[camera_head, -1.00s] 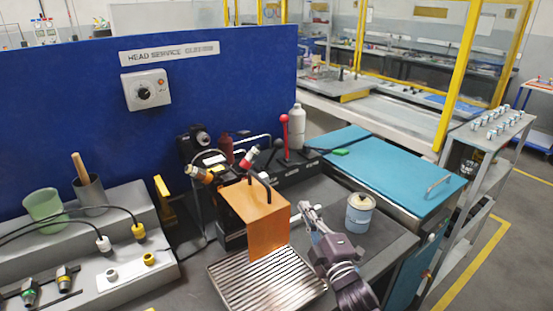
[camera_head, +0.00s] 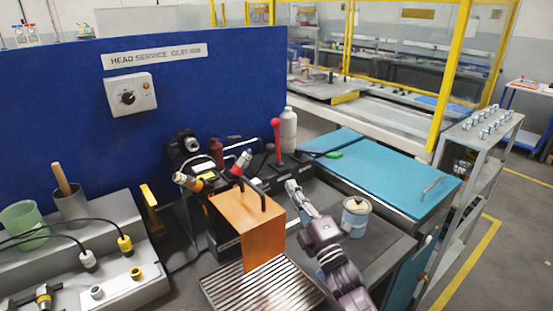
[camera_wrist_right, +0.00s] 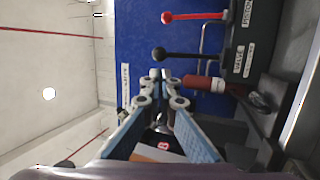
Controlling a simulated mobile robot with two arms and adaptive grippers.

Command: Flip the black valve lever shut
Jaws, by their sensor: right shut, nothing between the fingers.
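The black valve lever shows in the right wrist view with its round black knob (camera_wrist_right: 160,53) at the left end and its rod running right to a dark block marked VALVE. In the head view the lever (camera_head: 269,149) is small and dark, beside the red lever. My right gripper (camera_head: 291,187) points up in front of the lever block. It also shows in the right wrist view (camera_wrist_right: 160,75), fingertips together and empty. The tips appear just below the black knob there; I cannot tell whether they touch. My left gripper is out of view.
A red lever (camera_head: 277,135) marked PISTON stands next to the black one. An orange box (camera_head: 263,242) with a dark handle is left of my right arm. A lidded can (camera_head: 356,218) stands to its right. A ribbed tray (camera_head: 255,290) lies in front.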

